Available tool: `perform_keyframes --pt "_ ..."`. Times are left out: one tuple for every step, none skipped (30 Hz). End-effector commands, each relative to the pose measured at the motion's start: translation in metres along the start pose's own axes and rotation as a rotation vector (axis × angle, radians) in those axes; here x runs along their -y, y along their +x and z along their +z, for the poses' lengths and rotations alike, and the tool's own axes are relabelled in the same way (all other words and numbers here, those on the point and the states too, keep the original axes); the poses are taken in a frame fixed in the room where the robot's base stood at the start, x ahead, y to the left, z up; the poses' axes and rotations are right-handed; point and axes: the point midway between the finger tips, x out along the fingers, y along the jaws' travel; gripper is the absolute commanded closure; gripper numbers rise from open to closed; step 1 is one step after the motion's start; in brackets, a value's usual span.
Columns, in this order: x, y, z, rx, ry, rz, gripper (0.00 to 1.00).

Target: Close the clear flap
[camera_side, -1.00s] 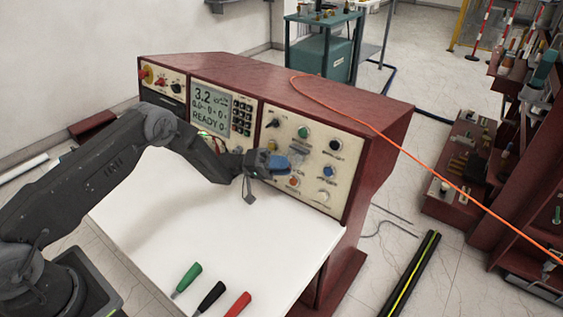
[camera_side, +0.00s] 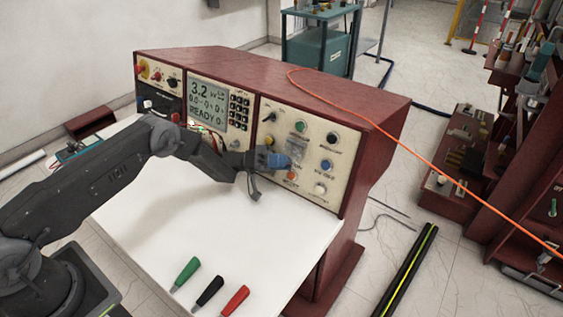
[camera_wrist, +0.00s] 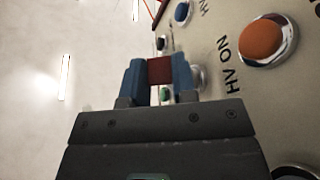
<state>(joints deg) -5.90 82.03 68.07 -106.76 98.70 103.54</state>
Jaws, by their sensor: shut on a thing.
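The clear flap (camera_side: 297,150) is a small see-through cover on the cream control panel, just above the orange button. Its edges are faint and its exact angle is hard to tell. My gripper (camera_side: 287,161), with blue fingers, is at the flap's lower left, close to the panel. The orange HV ON button (camera_wrist: 262,40) is to the right of the fingers.
The panel (camera_side: 318,140) carries a green button (camera_side: 300,126), a blue button (camera_side: 326,165) and several knobs. The display (camera_side: 211,102) reads READY. Green, black and red handles (camera_side: 236,300) lie at the white desk's (camera_side: 200,235) front. An orange cable (camera_side: 370,120) crosses the cabinet top.

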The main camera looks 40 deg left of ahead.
Motion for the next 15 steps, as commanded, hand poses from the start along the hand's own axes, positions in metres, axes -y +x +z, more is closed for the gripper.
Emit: perform_keyframes --pt "-0.0002 0.0000 -0.0013 -0.001 0.002 0.000 0.98" --pt "-0.0003 0.0000 -0.0013 -0.001 0.002 -0.001 0.98" --pt "-0.0003 0.0000 -0.0013 -0.001 0.002 -0.001 0.71" --pt "-0.0003 0.0000 -0.0013 -0.001 0.002 -0.001 0.68" --pt "-0.0003 0.0000 -0.0013 -0.001 0.002 -0.001 0.65" --pt "-0.0003 0.0000 -0.0012 -0.001 0.001 0.000 0.61" --pt "-0.0002 0.0000 -0.0011 0.000 0.001 0.000 0.58" --pt "-0.0002 0.0000 -0.0010 0.000 0.001 0.000 0.55" --pt "-0.0002 0.0000 -0.0009 0.000 0.001 0.000 0.52" --pt "-0.0002 0.0000 -0.0008 0.000 0.001 0.000 0.49" --pt "-0.0002 0.0001 -0.0007 0.000 0.000 0.000 0.49" --pt "-0.0002 0.0001 -0.0006 0.000 0.000 0.000 0.49" --pt "-0.0002 0.0001 -0.0006 0.000 0.000 0.000 0.49" --pt "-0.0002 0.0001 -0.0005 0.000 0.000 0.000 0.49" --pt "-0.0002 0.0001 -0.0005 0.000 0.000 0.000 0.49"
